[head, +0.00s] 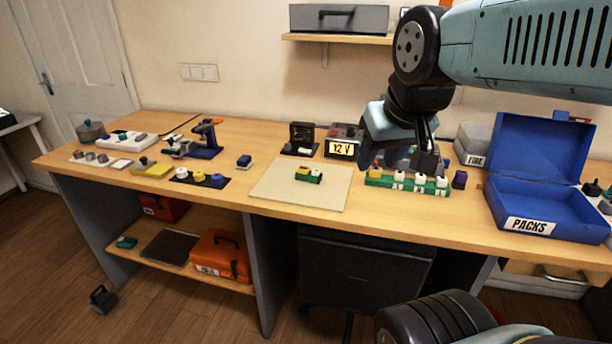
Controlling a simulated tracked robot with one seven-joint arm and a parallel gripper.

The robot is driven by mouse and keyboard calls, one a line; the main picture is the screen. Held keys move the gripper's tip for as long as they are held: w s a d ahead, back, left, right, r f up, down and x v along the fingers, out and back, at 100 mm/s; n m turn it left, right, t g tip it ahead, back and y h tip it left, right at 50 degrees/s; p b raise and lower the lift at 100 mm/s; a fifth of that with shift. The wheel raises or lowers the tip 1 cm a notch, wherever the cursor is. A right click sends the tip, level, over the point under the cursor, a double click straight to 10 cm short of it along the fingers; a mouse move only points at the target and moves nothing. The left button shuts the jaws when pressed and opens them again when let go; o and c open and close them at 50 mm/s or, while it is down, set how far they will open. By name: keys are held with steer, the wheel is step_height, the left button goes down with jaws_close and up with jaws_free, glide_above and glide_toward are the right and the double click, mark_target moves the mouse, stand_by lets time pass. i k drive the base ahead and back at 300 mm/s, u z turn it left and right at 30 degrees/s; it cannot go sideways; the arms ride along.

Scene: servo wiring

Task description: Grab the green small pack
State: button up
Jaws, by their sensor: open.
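No single object is clearly marked as the green small pack. A small green block with yellow and dark parts (309,175) lies on the pale mat (280,196) at mid-table. A small teal-green piece (126,242) sits on the lower shelf at left. A long green strip with several white pieces (407,184) lies on the table, right of the mat. My gripper (400,162) is open, pointing down above and behind the strip, right of the green block. It looks empty and apart from the block. It partly hides what stands behind it.
An open blue box labelled PACKS (545,217) stands at the right, with a small purple block (459,180) left of it. A 12 V unit (343,146) stands behind the mat. Tools and small parts cover the left side. The mat's front is clear.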

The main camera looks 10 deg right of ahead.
mark_target(303, 173)
steer(key=u, duration=1)
steer(key=i, duration=0.1)
steer(key=z, duration=2.95)
steer(key=i, duration=0.2)
steer(key=z, duration=2.2)
steer(key=k, duration=1.5)
steer(key=u, duration=0.5)
steer(key=k, duration=1.35)
steer(key=u, duration=0.45)
